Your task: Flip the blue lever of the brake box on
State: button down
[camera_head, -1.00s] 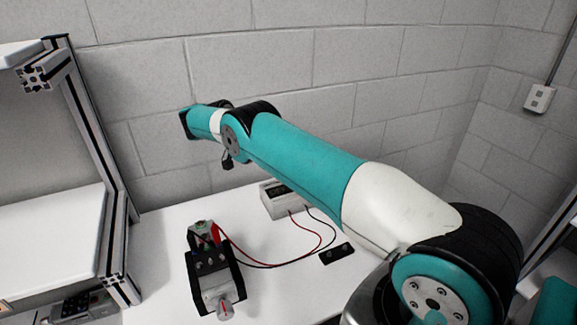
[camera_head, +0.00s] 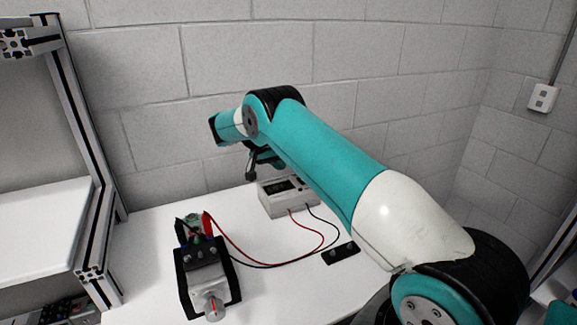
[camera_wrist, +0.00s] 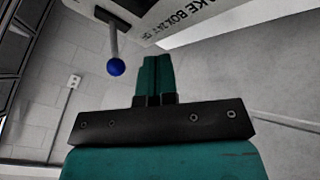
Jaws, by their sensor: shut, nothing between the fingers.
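The brake box (camera_wrist: 205,18) is a pale box with dark lettering, partly cut off at the top of the wrist view. Its lever (camera_wrist: 114,50) is a thin metal rod with a blue ball at the end, out from a dark plate, left of my fingers. My gripper (camera_wrist: 151,62) is shut and empty, with its teal fingertips apart from the blue ball. In the head view, a pale box (camera_head: 290,203) with red and black cables stands at the back of the table. My gripper (camera_head: 262,165) is just above and behind its left end, partly hidden by my arm.
A motor unit (camera_head: 205,275) on a black bracket stands at the table's front left, wired to the pale box. A small black strip (camera_head: 340,254) lies to the right. Block walls (camera_head: 150,75) close the back. A metal frame (camera_head: 85,170) stands at left.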

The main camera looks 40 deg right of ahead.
aim_at(289, 178)
jog(key=shift+s+d+r+p, duration=0.2)
jog(key=shift+s+d+p, duration=0.05)
jog(key=shift+s+d, duration=0.3)
jog(key=shift+s+d+r+p, duration=0.2)
jog(key=shift+s+d, duration=0.2)
jog(key=shift+s, duration=0.2)
jog(key=shift+f+b, duration=0.15)
jog(key=shift+b, duration=0.25)
